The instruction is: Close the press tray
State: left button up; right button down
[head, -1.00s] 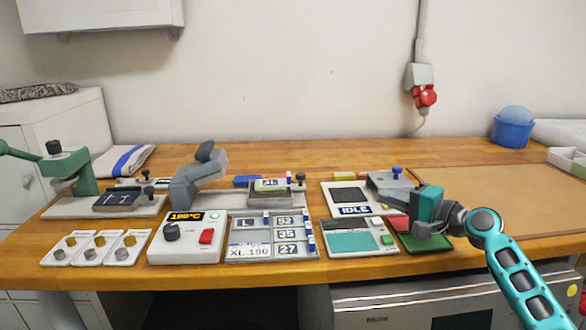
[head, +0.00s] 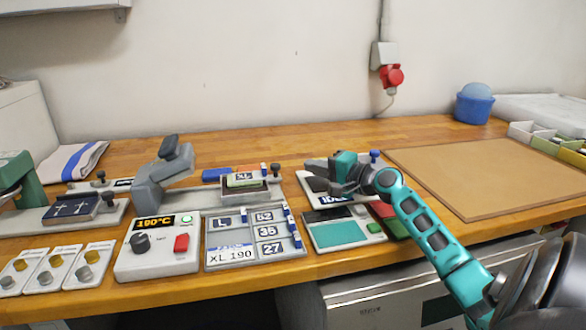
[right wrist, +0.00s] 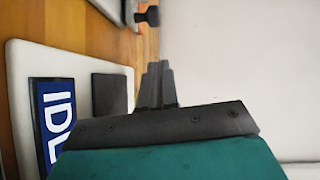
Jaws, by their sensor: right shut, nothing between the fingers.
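The grey heat press (head: 160,185) stands at the left middle of the bench, its head raised at the left. A dark knob (head: 276,169) stands at the tray's right end. What looks like this knob (right wrist: 148,16) shows at the top of the right wrist view. My right gripper (head: 308,166) is shut and empty. It points left, to the right of the knob and apart from it, above the IDLE panel. My left gripper is out of view.
The press's control box (head: 158,250) reads 190°C. A board of size tags (head: 255,243) lies in front of the tray. The IDLE panel (head: 325,199) and a teal-topped device (head: 340,233) lie below my right arm. A brown mat (head: 460,175) leaves clear room at right.

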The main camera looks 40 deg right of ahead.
jog(key=w+a, duration=0.1)
jog(key=w, duration=0.1)
jog(key=w+a, duration=0.1)
jog(key=shift+w+a+f+p, duration=0.25)
jog(key=shift+w+a+p, duration=0.1)
jog(key=shift+w+p, duration=0.05)
jog(key=shift+w+a+f, duration=0.15)
jog(key=shift+w+a, duration=0.1)
jog(key=shift+a, duration=0.05)
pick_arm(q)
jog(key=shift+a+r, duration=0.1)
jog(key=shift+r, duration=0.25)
pick_arm(e)
jog(key=shift+w+a+p, duration=0.15)
jog(key=shift+a+p, duration=0.2)
jog(key=shift+p, duration=0.1)
jog(key=shift+w+a+r+p, duration=0.1)
jog(key=shift+w+a+p, duration=0.3)
jog(key=shift+a, duration=0.2)
jog(key=shift+w+a+r+p, duration=0.1)
jog(key=shift+w+a+p, duration=0.25)
jog(key=shift+a, duration=0.25)
jog(key=shift+w+a+f, duration=0.15)
jog(key=shift+a, duration=0.3)
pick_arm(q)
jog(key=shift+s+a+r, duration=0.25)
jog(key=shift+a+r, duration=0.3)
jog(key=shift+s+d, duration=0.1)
